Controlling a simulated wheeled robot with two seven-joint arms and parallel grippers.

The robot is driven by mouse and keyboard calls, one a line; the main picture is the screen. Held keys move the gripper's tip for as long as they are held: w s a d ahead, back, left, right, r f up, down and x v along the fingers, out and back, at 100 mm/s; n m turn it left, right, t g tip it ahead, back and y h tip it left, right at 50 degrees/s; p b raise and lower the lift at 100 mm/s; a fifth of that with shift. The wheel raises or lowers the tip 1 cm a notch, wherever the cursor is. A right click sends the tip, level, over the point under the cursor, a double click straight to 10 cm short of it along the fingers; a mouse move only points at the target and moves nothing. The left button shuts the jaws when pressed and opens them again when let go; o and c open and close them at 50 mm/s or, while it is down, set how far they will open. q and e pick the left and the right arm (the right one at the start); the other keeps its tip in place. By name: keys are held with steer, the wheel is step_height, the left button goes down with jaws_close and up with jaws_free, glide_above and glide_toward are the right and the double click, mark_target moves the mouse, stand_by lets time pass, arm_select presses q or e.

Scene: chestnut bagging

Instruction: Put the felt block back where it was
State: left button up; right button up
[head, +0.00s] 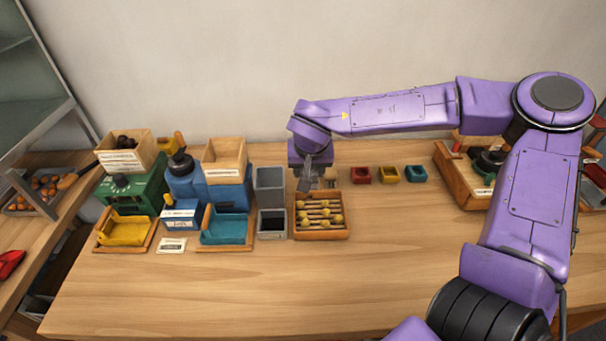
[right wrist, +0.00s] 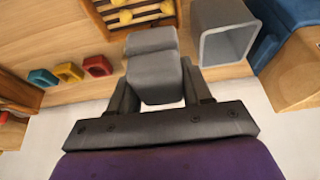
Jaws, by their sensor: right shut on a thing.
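My right gripper (right wrist: 158,92) is shut on a grey felt block (right wrist: 154,78), which sits between its two fingers in the right wrist view. The block looks like two stacked grey parts, with a narrower one at its far end (right wrist: 150,40). In the head view the right gripper (head: 306,182) is behind the wooden bead tray and just right of the grey bins. There the block cannot be told apart from the dark fingers. Whether it touches the table is unclear. My left gripper is not in view.
Two grey bins (head: 270,179) stand close left of the gripper. The wooden bead tray (head: 321,236) lies in front. Small red (head: 361,175), yellow (head: 388,174) and teal (head: 416,173) holders stand to the right. The table's front is clear.

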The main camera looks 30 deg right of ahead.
steer(key=w+d+f+p, duration=0.1)
steer(key=w+d+f, duration=0.1)
steer(key=w+f, duration=0.1)
steer(key=w+d+f, duration=0.2)
steer(key=w+f, duration=0.1)
steer(key=w, duration=0.1)
steer(key=w+d+f+p, duration=0.1)
steer(key=w+d+f, duration=0.1)
steer(key=w+f, duration=0.2)
steer(key=shift+w+p, duration=0.35)
step_height(320, 180, down, 3)
steer(key=shift+r, duration=0.15)
steer(key=shift+f, duration=0.2)
steer(key=o, duration=1.2)
